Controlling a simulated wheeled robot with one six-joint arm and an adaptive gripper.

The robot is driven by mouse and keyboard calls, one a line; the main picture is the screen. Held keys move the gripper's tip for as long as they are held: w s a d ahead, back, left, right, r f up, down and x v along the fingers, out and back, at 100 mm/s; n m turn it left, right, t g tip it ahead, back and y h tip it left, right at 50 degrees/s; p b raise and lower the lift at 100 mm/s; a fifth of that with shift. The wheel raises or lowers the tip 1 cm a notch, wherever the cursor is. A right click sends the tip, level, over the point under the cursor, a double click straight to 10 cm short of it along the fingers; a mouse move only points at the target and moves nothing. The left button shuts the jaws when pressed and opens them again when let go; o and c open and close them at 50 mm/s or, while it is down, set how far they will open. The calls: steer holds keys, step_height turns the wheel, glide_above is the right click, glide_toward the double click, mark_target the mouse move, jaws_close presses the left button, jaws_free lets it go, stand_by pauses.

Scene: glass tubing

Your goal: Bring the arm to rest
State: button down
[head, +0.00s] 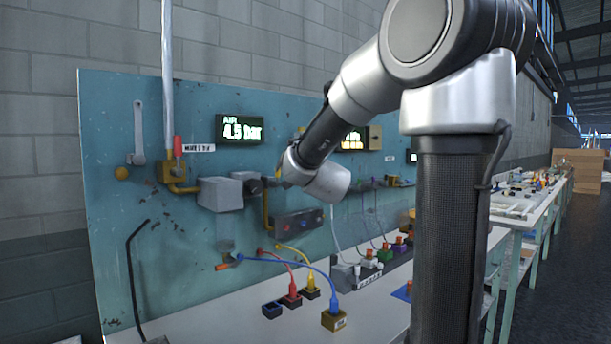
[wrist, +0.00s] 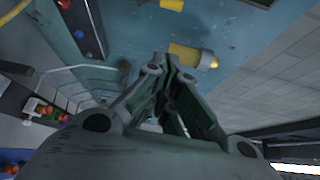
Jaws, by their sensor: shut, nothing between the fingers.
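My arm (head: 362,85) reaches out from my column toward the teal panel (head: 125,250), bent, with its wrist in front of the panel's middle. My gripper (wrist: 171,62) shows in the wrist view, its fingers drawn together and empty. It points toward the teal panel surface. A yellow cylindrical fitting (wrist: 192,56) lies just beyond the fingertips in that view; I cannot tell the exact gap. In the head view the fingers are not clearly visible beside the wrist.
The panel carries a display reading 4.5 bar (head: 240,129), a grey box (head: 221,193) and a button box (head: 297,223). Coloured blocks with hoses, including a yellow one (head: 334,319), stand on the white bench (head: 235,320) below. A cluttered table (head: 515,203) stands right.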

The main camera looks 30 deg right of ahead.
stand_by(0.3)
steer(key=s+a+f+n+g+y, duration=0.3)
steer(key=a+f+n, duration=0.1)
steer(key=f+n, duration=0.25)
steer(key=s+a+f+n+g+y, duration=0.3)
steer(key=f+n, duration=0.2)
steer(key=f, duration=0.2)
steer(key=s+a+f+n+g, duration=0.1)
steer(key=s+n+g, duration=0.2)
steer(key=s, duration=1.1)
steer(key=s+a+f+n+g, duration=0.1)
steer(key=s+n+g, duration=0.2)
steer(key=s+n, duration=0.5)
steer(key=s, duration=0.6)
steer(key=shift+s+f, duration=0.15)
steer(key=shift+f, duration=0.25)
steer(key=shift+a, duration=0.1)
